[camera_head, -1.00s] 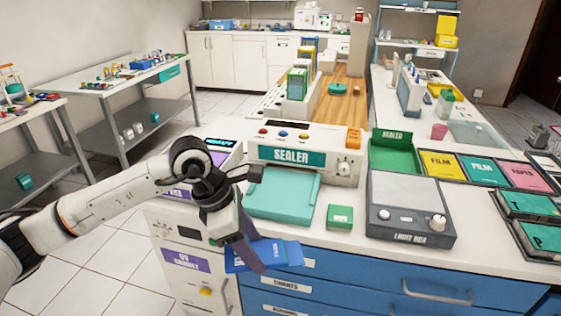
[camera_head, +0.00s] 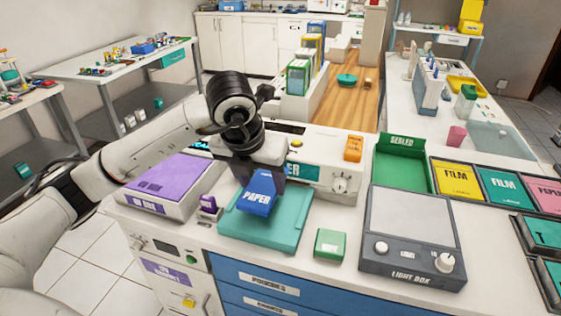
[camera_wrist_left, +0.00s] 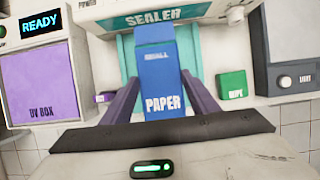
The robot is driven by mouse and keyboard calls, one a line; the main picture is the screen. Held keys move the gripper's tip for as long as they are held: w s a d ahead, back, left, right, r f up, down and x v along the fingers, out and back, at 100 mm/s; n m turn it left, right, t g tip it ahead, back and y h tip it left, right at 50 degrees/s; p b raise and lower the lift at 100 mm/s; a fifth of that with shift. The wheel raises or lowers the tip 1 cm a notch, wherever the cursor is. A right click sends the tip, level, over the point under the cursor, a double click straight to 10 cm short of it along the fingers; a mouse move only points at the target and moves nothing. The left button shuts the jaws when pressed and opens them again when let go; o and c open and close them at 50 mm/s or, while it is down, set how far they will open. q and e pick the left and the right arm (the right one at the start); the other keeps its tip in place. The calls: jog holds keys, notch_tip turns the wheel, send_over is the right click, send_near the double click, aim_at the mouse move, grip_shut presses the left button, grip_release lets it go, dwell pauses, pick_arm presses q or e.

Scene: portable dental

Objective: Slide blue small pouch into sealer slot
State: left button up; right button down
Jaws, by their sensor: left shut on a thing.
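The blue small pouch (camera_head: 259,193), marked PAPER, is held in my left gripper (camera_head: 258,175) above the sealer's teal tray (camera_head: 265,232). In the left wrist view the pouch (camera_wrist_left: 160,85) lies between the two dark fingers (camera_wrist_left: 161,98) and its far end points at the sealer (camera_wrist_left: 152,18). The left gripper is shut on the pouch. The sealer body (camera_head: 320,167) stands behind, partly hidden by my arm in the head view. I cannot tell whether the pouch's far end touches the sealer, and the slot itself is not clearly visible. My right gripper is not in view.
A purple UV box (camera_head: 170,187) sits left of the tray. A green wipe box (camera_head: 330,245) and the grey light box (camera_head: 412,230) stand to the right. An open green sealed bin (camera_head: 402,165) and film trays (camera_head: 456,180) lie farther right.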

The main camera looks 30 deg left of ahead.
aim_at(262, 189)
pick_arm(q)
jog(key=shift+w, duration=0.45)
jog(key=shift+w+f, duration=0.1)
jog(key=shift+f, duration=0.1)
jog(key=shift+s+f+b, duration=0.35)
jog(key=shift+b, duration=0.15)
jog(key=shift+f, duration=0.3)
jog(key=shift+f+b, duration=0.7)
jog(key=shift+f, duration=0.25)
jog(key=shift+f+b, duration=0.9)
jog(key=shift+f, duration=0.55)
jog(key=shift+w+r, duration=0.1)
jog(key=shift+w, duration=0.2)
jog(key=shift+w+a, duration=0.25)
jog(key=shift+w, duration=0.7)
jog(key=shift+w+a, duration=0.25)
jog(key=shift+w, duration=0.7)
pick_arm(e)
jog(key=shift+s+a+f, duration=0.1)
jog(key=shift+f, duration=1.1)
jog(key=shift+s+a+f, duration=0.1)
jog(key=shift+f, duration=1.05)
